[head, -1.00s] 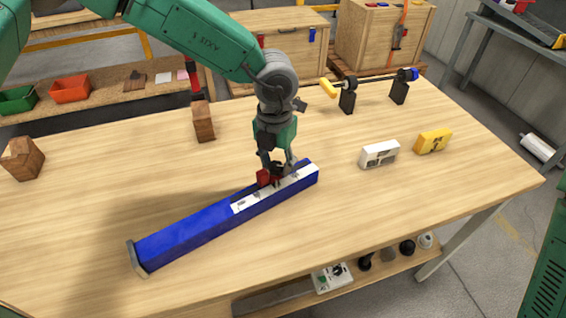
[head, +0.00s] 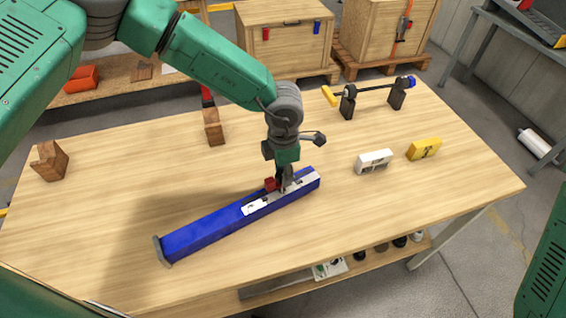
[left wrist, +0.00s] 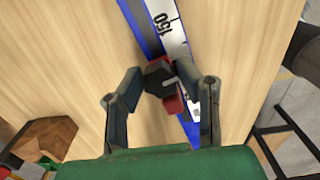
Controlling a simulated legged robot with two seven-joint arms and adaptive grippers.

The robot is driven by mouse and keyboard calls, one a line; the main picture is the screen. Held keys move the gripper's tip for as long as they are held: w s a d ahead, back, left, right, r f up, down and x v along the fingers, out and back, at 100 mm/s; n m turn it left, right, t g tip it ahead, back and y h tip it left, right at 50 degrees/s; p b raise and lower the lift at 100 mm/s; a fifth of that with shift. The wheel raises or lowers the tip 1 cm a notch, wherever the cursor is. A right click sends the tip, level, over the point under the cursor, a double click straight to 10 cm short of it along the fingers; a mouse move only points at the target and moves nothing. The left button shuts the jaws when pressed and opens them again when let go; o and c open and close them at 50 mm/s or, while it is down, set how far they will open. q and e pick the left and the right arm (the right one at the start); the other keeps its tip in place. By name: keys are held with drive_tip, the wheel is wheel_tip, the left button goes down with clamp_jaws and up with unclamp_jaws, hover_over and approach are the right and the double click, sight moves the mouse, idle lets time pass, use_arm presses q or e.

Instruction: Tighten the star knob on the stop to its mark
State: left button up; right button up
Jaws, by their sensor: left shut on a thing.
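A long blue rail (head: 205,232) lies slantwise on the table, with a white ruled scale (head: 258,205) on its right part. The red stop (head: 269,184) sits on the rail at the scale. In the left wrist view the stop (left wrist: 173,104) carries a dark star knob (left wrist: 159,80) with a pale line on it. My left gripper (head: 282,184) points down over the stop, its fingers (left wrist: 168,84) on either side of the knob and shut on it. The fingers hide part of the stop in the head view. I cannot make out the mark. My right gripper is out of view.
A white block (head: 374,161) and a yellow block (head: 424,149) lie to the right. Wooden blocks (head: 214,128) (head: 49,161) stand at the back and left. The table front is clear.

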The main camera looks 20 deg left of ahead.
use_arm(q)
drive_tip(key=shift+d+r+m, duration=0.2)
drive_tip(key=shift+d+m, duration=0.15)
drive_tip(key=shift+m, duration=0.15)
drive_tip(key=shift+d+m+p, duration=0.35)
drive_tip(key=shift+m+p, duration=0.05)
drive_tip(key=shift+p, duration=0.1)
drive_tip(key=shift+d+m+p, duration=0.5)
drive_tip(key=shift+d+m, duration=0.05)
drive_tip(key=shift+m, duration=0.45)
drive_tip(key=shift+a+m, duration=0.35)
drive_tip(key=shift+m, duration=0.05)
drive_tip(key=shift+a+f+m, duration=0.15)
drive_tip(key=shift+a+m, duration=0.15)
drive_tip(key=shift+a, duration=0.25)
drive_tip(key=shift+d, duration=0.65)
drive_tip(key=o, duration=1.1)
drive_tip(key=shift+o, duration=0.2)
drive_tip(key=shift+s+a, duration=0.1)
drive_tip(key=shift+a, duration=0.3)
drive_tip(key=shift+a+r, duration=0.1)
drive_tip(key=shift+r, duration=0.3)
wheel_tip(320, 180, up, 11)
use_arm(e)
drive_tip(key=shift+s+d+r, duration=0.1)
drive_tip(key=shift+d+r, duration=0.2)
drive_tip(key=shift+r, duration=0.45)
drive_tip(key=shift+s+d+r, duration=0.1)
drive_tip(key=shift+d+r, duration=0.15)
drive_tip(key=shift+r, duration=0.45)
